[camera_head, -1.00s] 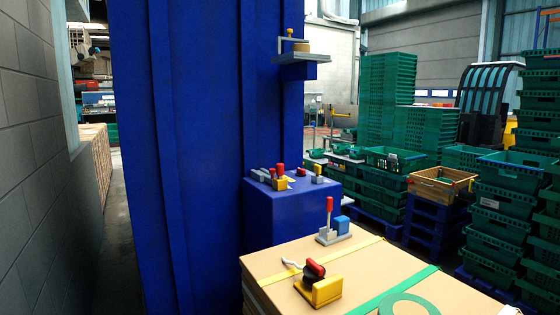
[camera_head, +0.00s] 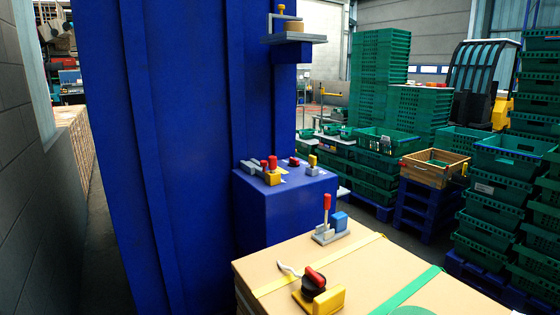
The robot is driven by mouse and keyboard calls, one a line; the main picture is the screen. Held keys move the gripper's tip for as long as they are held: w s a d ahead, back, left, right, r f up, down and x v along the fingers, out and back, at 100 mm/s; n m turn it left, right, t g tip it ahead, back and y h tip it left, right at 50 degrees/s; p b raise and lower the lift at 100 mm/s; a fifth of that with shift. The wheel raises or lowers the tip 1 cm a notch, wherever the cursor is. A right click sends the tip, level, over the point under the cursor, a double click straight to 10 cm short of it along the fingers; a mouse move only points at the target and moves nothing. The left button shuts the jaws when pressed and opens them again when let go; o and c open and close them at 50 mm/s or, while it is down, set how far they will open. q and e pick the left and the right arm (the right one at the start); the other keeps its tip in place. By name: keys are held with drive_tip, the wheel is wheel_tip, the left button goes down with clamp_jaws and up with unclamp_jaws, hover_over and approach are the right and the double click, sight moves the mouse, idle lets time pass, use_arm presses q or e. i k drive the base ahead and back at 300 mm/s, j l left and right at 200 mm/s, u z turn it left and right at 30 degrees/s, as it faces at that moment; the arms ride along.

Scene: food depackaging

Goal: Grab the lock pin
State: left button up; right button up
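A small yellow-topped pin (camera_head: 281,8) stands on a grey bracket (camera_head: 293,39) fixed to the tall blue column, near the top edge. A grey fixture with an upright red handle (camera_head: 327,202) and a blue block stands at the back of the cardboard-coloured box. A yellow fixture with a black and red knob (camera_head: 315,278) sits at its front. Small fixtures with red and yellow handles (camera_head: 267,170) sit on a blue block (camera_head: 288,200). I cannot tell for certain which piece is the lock pin. Neither gripper shows.
The cardboard-coloured box (camera_head: 372,272) with yellow and green strips fills the lower middle. The tall blue column (camera_head: 185,130) stands to its left. Stacked green crates (camera_head: 510,195) and a wooden crate (camera_head: 434,168) stand on the right. A grey wall (camera_head: 18,190) is far left.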

sight(272, 159)
drive_tip(key=i+j+z, duration=0.1)
drive_tip(key=i+j, duration=0.2)
drive_tip(key=i+j+z, duration=0.1)
drive_tip(key=i+j, duration=0.2)
drive_tip(key=i+j+z, duration=0.15)
drive_tip(key=i+j, duration=0.15)
drive_tip(key=j, duration=0.15)
drive_tip(key=i+j+z, duration=0.1)
drive_tip(key=i+j, duration=0.2)
drive_tip(key=j, duration=0.15)
drive_tip(key=i+j+z, duration=0.1)
drive_tip(key=i+j, duration=0.15)
drive_tip(key=j, duration=0.15)
drive_tip(key=i+j+z, duration=0.1)
drive_tip(key=i+j, duration=0.2)
drive_tip(key=i+j+z, duration=0.15)
drive_tip(key=j, duration=0.25)
drive_tip(key=i+j+z, duration=0.1)
drive_tip(key=i+j, duration=0.25)
drive_tip(key=i+j+z, duration=0.1)
drive_tip(key=i+j, duration=0.15)
drive_tip(key=j, duration=0.25)
